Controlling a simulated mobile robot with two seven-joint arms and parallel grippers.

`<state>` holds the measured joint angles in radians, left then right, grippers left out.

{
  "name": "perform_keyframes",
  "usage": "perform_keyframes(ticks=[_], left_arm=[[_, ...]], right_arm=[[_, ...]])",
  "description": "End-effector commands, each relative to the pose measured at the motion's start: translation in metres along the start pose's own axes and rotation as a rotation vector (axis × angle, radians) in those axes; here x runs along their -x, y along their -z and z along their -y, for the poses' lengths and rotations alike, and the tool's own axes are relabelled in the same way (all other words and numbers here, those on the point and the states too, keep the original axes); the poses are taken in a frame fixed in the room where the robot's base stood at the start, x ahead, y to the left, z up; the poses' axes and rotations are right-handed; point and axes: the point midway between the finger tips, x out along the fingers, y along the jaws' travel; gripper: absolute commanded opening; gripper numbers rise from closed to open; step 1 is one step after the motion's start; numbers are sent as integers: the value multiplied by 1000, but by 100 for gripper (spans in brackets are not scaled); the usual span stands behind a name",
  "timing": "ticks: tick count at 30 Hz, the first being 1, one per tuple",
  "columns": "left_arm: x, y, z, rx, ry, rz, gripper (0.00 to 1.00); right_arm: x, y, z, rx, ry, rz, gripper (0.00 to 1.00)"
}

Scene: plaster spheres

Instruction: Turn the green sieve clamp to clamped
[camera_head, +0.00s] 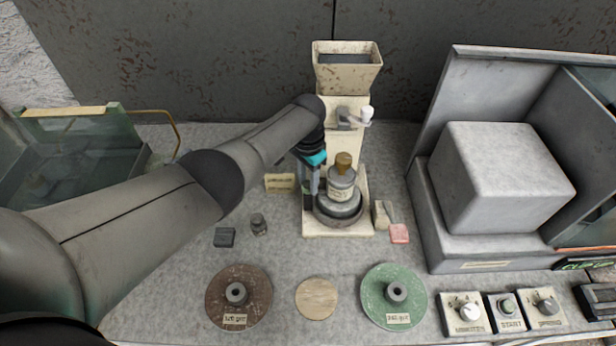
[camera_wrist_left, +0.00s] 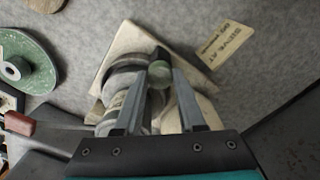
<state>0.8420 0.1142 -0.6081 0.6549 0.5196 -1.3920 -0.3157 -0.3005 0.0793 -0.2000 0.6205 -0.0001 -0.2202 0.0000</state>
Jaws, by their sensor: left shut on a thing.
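The green clamp (camera_wrist_left: 160,72) shows in the left wrist view as a small pale green piece with a dark end, beside the round sieve stack (camera_wrist_left: 112,95). My left gripper (camera_wrist_left: 160,82) is shut on the clamp, with one finger on each side of it. In the head view my left gripper (camera_head: 314,186) reaches down at the left side of the sieve stack (camera_head: 340,206), whose labelled container has a brown stopper. The arm and fingers hide most of the clamp there, and I cannot tell its exact angle. My right gripper is not in view.
A cream stand (camera_head: 345,130) with a hopper (camera_head: 347,68) rises behind the stack. A label card (camera_head: 280,183) lies left. A brown disc (camera_head: 238,296), wooden disc (camera_head: 317,298) and green disc (camera_head: 394,296) lie in front. A grey cabinet (camera_head: 455,225) stands right.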

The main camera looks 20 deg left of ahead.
Motion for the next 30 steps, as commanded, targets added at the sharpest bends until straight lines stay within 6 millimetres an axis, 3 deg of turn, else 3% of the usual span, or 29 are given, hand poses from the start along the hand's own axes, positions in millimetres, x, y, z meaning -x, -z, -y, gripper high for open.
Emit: perform_keyframes(ticks=[22,23,30], left_arm=[[0,0,0,90,-1,0,0],[0,0,0,90,-1,0,41],[0,0,0,89,0,0,68]], right_arm=[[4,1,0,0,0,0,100],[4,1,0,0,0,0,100],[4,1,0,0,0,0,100]])
